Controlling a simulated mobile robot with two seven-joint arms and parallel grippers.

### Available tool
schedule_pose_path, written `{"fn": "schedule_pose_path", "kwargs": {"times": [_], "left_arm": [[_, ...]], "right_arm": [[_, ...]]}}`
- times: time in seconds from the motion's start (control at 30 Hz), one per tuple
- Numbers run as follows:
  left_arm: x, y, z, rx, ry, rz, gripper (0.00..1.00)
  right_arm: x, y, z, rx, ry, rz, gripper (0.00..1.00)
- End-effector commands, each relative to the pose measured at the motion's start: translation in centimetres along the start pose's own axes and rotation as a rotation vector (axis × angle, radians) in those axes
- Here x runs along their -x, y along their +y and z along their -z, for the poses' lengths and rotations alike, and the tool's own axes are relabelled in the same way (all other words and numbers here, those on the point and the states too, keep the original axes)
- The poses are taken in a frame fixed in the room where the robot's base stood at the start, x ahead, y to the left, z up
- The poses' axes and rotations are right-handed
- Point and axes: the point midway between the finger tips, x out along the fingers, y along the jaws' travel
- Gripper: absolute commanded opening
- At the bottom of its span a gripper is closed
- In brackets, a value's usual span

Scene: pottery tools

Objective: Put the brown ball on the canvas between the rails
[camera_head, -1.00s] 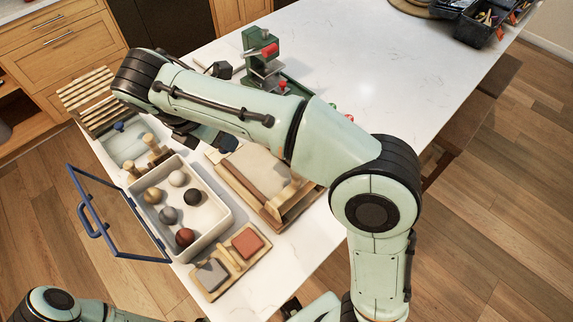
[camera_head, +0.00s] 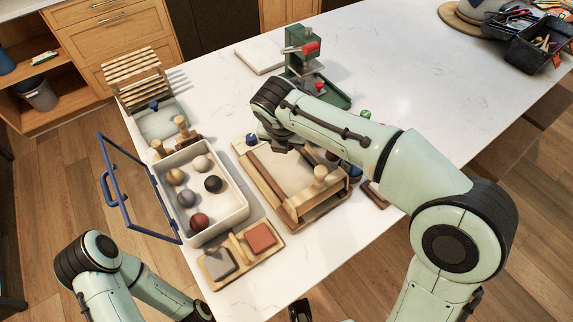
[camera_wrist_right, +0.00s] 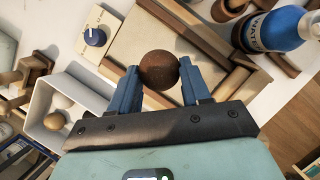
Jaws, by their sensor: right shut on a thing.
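The brown ball (camera_wrist_right: 158,70) is between the blue fingers of my right gripper (camera_wrist_right: 160,78) in the right wrist view. The gripper is shut on it. In the head view my right wrist is over the back left part of the wooden board, and the arm hides the ball. The cream canvas (camera_head: 287,172) lies on this board between brown rails (camera_head: 268,180); it also shows beyond the ball in the right wrist view (camera_wrist_right: 140,38). I cannot tell the ball's height above it. My left arm is at the lower left; its gripper is out of view.
A white bin (camera_head: 237,212) left of the board holds several balls. A wooden roller (camera_head: 320,180) lies across the board's front part. A blue-framed lid (camera_head: 118,190) stands beside the bin. A tray with two blocks (camera_head: 240,252) is in front. A green press (camera_head: 305,65) stands behind.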

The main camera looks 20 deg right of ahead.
Motion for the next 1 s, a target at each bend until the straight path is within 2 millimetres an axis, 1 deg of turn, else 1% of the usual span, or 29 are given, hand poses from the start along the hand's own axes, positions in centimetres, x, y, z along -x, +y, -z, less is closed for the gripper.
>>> {"fn": "schedule_pose_path", "kwargs": {"times": [0.03,0.1,0.2,0.33,0.5,0.57,0.67,0.9,1.0], "left_arm": [[-0.5,-0.2,-0.2,0.001,-0.003,0.001,0.43],[-0.8,-0.4,-0.2,0.001,-0.004,0.001,0.43],[-1.0,-0.5,-0.3,0.001,-0.005,0.002,0.43],[-1.2,-0.5,-0.3,0.002,-0.006,0.002,0.43],[-1.8,-0.8,-0.5,0.003,-0.009,0.003,0.43],[-2.0,-0.9,-0.5,0.003,-0.009,0.003,0.43],[-2.0,-0.9,-0.5,0.003,-0.01,0.003,0.43],[-2.0,-0.9,-0.5,0.003,-0.01,0.003,0.43],[-2.1,-0.9,-0.5,0.003,-0.01,0.003,0.43]], "right_arm": [[-1.3,0.0,0.7,0.002,0.002,0.002,0.15],[-2.5,0.0,1.1,0.001,0.001,0.001,0.15],[-3.6,0.0,1.5,0.001,0.0,0.001,0.15],[-4.4,0.1,1.8,0.001,-0.001,0.001,0.15],[-6.8,0.0,2.9,0.002,0.001,0.002,0.15],[-7.5,0.1,3.1,0.001,0.001,0.001,0.15],[-7.9,0.1,3.3,-0.001,-0.001,0.0,0.15],[-7.9,0.1,3.2,-0.001,-0.001,-0.001,0.15],[-8.2,0.0,3.3,-0.001,-0.001,0.0,0.15]]}}
